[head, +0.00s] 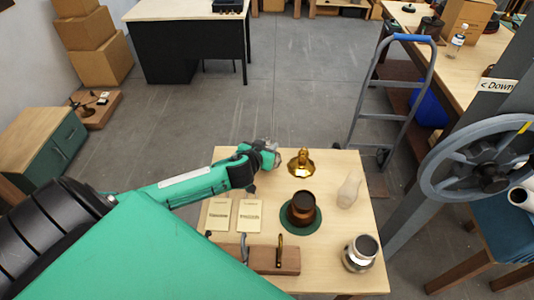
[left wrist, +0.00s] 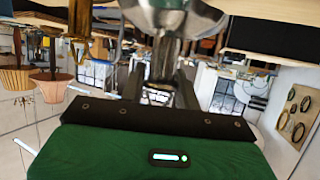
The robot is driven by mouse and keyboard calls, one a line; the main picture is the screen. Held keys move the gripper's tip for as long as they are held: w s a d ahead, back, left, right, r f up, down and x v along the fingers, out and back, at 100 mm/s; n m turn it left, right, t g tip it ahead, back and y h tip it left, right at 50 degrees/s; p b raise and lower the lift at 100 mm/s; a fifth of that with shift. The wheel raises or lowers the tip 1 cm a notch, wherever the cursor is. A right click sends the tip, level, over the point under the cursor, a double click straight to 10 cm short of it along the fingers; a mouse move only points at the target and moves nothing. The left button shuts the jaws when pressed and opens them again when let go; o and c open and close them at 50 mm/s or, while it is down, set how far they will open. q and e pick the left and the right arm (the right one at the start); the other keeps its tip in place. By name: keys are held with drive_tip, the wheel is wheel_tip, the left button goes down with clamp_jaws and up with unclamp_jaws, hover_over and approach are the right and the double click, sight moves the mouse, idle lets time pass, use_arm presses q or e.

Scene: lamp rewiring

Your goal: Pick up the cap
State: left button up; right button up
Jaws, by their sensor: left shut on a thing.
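My left gripper (head: 273,158) is over the far left edge of the light wooden table. It is shut on a shiny silvery metal piece, which I take to be the cap (left wrist: 165,14). In the left wrist view the cap is at the top, between the fingers, and partly cut off by the frame edge. In the head view only a little silver shows at the fingertips. A brass lamp part (head: 301,164) stands on the table just right of the gripper, apart from it. My right gripper is not in view.
On the table are a brown jar (head: 302,205) on a round green mat (head: 288,226), a clear glass chimney (head: 349,190), a silver jar (head: 359,254), two cards (head: 219,214) and a wooden block with hooks (head: 270,261). A hand truck (head: 405,90) stands behind right.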

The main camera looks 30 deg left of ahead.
use_arm(q)
wheel_tip(320, 180, up, 16)
drive_tip(key=b, duration=0.2)
drive_tip(key=shift+r, duration=0.2)
drive_tip(key=shift+f, duration=0.15)
idle(0.4)
